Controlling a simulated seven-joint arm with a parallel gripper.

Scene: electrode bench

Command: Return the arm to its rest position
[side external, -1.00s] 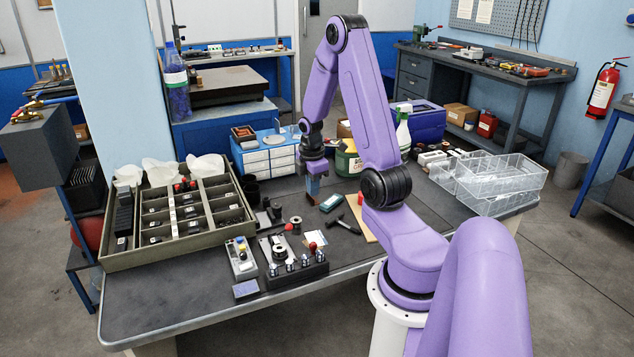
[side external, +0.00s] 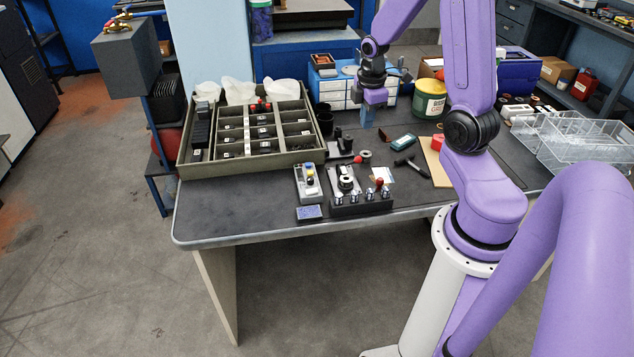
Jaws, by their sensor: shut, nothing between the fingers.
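My arm is purple with black joints and reaches out over the back of the dark bench (side external: 262,215). My gripper (side external: 367,122) points down above the rear middle of the bench. Its fingers are together with nothing between them. It appears clear of the bench top, left of a green-and-white box (side external: 403,141) and in front of the blue and white drawer unit (side external: 335,92). The exact height of the fingertips is hard to tell from this view.
A compartment tray (side external: 184,168) with dark parts and white bags fills the back left. A fixture with knobs (side external: 362,206) and a small control box (side external: 307,183) sit at the front. A tub (side external: 429,100) stands right of my gripper; clear bins (side external: 575,140) lie at the right.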

